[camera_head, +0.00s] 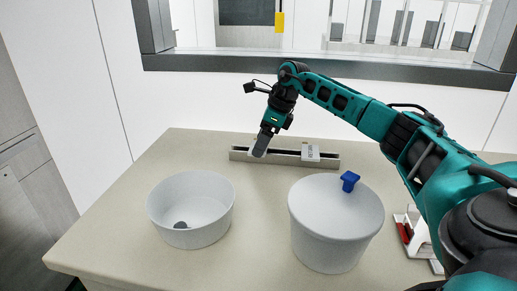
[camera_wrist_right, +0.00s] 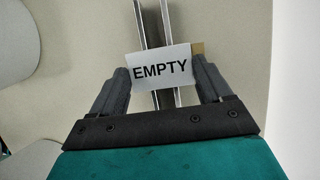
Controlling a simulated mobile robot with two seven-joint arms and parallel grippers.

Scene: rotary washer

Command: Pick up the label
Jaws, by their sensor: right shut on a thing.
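The label (camera_wrist_right: 160,69) is a white plate reading "EMPTY", with a small tan piece (camera_wrist_right: 198,48) showing behind its right edge. In the right wrist view it sits between the two dark fingers of my right gripper (camera_wrist_right: 161,84), which is shut on it. The label overlaps the metal rail (camera_wrist_right: 147,15) in this view; I cannot tell whether it touches the rail. In the head view my right gripper (camera_head: 260,146) points down at the left part of the rail (camera_head: 286,158), and the label is hard to make out there. My left gripper is not in view.
On the beige table (camera_head: 130,215) stand an open white bowl (camera_head: 210,218) with a grey spot inside and a lidded white pot (camera_head: 325,235) with a blue knob (camera_head: 350,181). A small white block (camera_head: 310,153) sits on the rail's right part. A red item (camera_head: 404,232) is at right.

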